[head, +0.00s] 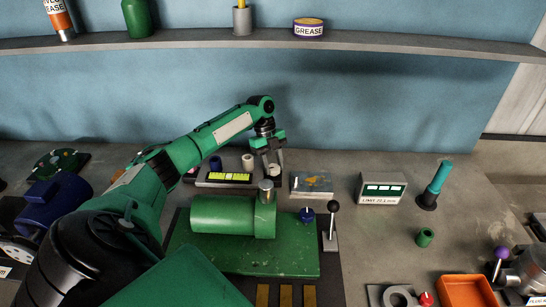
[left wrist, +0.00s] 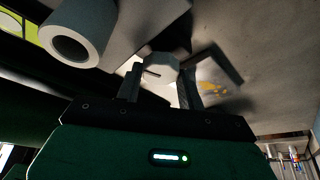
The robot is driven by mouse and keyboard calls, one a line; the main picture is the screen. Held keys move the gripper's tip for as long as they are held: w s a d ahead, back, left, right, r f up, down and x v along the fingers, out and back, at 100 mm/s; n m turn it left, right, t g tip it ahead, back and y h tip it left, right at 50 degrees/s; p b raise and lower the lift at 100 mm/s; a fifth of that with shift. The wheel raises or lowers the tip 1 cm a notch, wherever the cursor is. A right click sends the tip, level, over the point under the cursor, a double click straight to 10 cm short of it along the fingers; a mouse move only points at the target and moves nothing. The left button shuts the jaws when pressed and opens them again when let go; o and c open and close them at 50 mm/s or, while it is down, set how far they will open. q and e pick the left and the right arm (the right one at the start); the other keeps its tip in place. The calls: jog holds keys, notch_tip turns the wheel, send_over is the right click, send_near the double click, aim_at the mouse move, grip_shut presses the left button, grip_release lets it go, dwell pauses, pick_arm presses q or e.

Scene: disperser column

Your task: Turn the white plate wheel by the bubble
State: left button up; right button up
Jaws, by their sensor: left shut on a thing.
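The white plate wheel (left wrist: 158,66) is a pale, faceted knob with a dark slot in its face. In the left wrist view it sits between the fingers of my left gripper (left wrist: 160,88), which is shut on it. In the head view my left gripper (head: 272,162) points down behind the green machine, with the wheel (head: 275,172) partly hidden between its fingers. The bubble level (head: 228,178) is a yellow-green vial in a dark frame just left of the gripper. My right gripper is not in view.
The green motor (head: 222,216) and its plate stand in front of the wheel. A pale hollow cylinder (head: 248,162) is close on the gripper's left, and a clear box (head: 312,184) on its right. A black-knobbed lever (head: 332,208) stands nearby. A display box (head: 381,188) is farther right.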

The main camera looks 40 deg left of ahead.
pick_arm(q)
jog(key=o, duration=0.6)
jog(key=shift+c, duration=0.2)
jog(key=shift+o, duration=0.7)
jog(key=b+v, duration=0.3)
jog(key=v, duration=1.1)
